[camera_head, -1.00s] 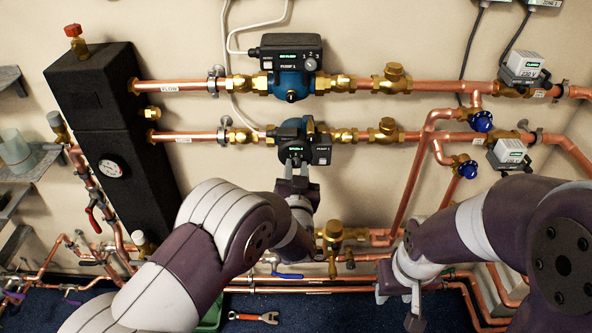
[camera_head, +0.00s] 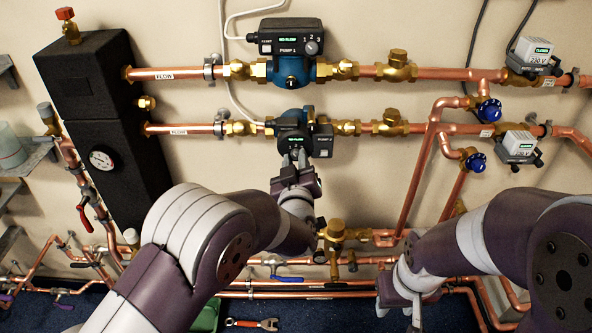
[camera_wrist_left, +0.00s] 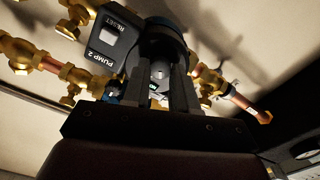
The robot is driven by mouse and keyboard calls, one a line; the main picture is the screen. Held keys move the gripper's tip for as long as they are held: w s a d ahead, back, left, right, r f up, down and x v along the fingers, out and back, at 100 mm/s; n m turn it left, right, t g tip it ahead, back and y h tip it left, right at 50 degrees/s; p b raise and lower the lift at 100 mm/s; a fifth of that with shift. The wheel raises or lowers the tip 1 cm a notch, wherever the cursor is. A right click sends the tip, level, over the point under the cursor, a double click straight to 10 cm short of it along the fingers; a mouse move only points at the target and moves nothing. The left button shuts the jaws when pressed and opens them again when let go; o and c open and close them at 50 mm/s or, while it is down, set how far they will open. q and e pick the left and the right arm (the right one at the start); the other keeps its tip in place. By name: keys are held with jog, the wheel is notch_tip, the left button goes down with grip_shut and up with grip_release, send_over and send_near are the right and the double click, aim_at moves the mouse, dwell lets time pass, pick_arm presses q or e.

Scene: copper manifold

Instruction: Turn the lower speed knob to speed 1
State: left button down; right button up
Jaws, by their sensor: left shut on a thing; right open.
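The lower pump (camera_head: 291,138), marked PUMP 2, is on the lower copper pipe. It also shows in the left wrist view (camera_wrist_left: 128,40), with its label and RESET button. My left gripper (camera_head: 296,160) reaches it from below. In the left wrist view its two fingers (camera_wrist_left: 172,80) are close together, shut on the lower speed knob, at the pump's dark control box. My right gripper (camera_head: 414,318) is open at the bottom of the head view, away from the pumps, partly cut off by the edge.
The upper pump (camera_head: 290,68), with its own speed knob (camera_head: 312,47) marked 1, 2, 3, sits above. A tall black insulated block (camera_head: 98,105) is on the left. Blue-handled valves (camera_head: 489,110) and branching copper pipes are on the right.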

pick_arm(q)
jog(key=shift+f+n+b, duration=0.1)
jog(key=shift+n+b, duration=0.75)
jog(key=shift+n, duration=0.15)
jog(key=c, duration=0.9)
grip_release()
jog(key=shift+s, duration=0.1)
jog(key=s, duration=1.2)
jog(key=shift+s, duration=0.3)
